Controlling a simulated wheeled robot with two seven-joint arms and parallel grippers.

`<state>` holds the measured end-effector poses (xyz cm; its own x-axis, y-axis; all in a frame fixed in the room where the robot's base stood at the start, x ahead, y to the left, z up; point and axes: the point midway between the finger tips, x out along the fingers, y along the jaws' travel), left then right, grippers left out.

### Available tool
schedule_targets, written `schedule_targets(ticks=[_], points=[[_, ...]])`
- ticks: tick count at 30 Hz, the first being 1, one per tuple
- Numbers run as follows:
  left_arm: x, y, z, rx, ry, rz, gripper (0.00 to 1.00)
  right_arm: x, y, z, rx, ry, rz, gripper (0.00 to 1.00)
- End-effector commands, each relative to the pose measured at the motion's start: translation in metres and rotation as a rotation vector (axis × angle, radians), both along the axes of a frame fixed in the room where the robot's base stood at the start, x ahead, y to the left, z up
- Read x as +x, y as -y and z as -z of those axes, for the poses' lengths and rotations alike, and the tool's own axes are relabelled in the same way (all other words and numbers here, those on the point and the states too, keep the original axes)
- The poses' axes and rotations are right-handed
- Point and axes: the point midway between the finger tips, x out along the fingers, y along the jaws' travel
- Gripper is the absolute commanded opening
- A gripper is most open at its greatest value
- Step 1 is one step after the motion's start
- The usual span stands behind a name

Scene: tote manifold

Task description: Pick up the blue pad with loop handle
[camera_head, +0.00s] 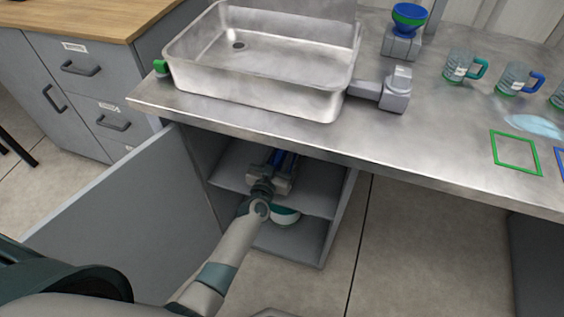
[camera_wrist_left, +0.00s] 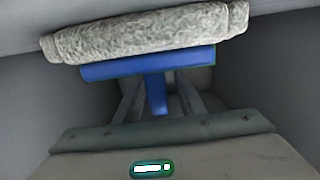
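The blue pad with loop handle is in the cabinet under the counter. In the left wrist view its fuzzy grey-white pad (camera_wrist_left: 150,32) lies across the top, with a blue backing and a blue handle (camera_wrist_left: 156,92) pointing towards me. Only a little blue (camera_head: 287,158) shows in the head view, mostly hidden by my gripper. My left gripper (camera_head: 276,172) reaches into the cabinet at shelf height. In the wrist view the left gripper's fingers (camera_wrist_left: 158,100) stand apart on either side of the handle, with visible gaps; contact is not visible.
The cabinet door (camera_head: 130,205) stands open at left. Above are the counter (camera_head: 440,150), a metal sink (camera_head: 255,95) and several mugs (camera_head: 459,66).

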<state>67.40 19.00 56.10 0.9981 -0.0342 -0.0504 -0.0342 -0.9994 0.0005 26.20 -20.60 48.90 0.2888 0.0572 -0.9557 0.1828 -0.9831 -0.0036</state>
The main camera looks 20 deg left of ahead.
Motion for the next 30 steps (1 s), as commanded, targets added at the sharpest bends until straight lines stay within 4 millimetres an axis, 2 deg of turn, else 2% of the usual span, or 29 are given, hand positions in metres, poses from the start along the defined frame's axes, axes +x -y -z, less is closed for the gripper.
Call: schedule_targets(ticks=[10, 11, 15, 30], points=[[-0.0004, 0.0001, -0.0002, 0.000, 0.000, 0.000, 0.36, 0.0004, 0.0017, 0.0012, -0.003, -0.002, 0.001, 0.00], [-0.0004, 0.0001, -0.0002, 0.000, 0.000, 0.000, 0.34, 0.0006, 0.0020, 0.0013, -0.004, -0.002, 0.001, 0.00], [-0.0004, 0.0001, -0.0002, 0.000, 0.000, 0.000, 0.00, 0.0011, 0.0033, 0.0012, -0.006, -0.002, 0.004, 0.00], [-0.0003, 0.0000, -0.0027, 0.001, 0.001, 0.000, 0.00, 0.0017, 0.0038, 0.0001, -0.006, -0.001, 0.004, 0.00]])
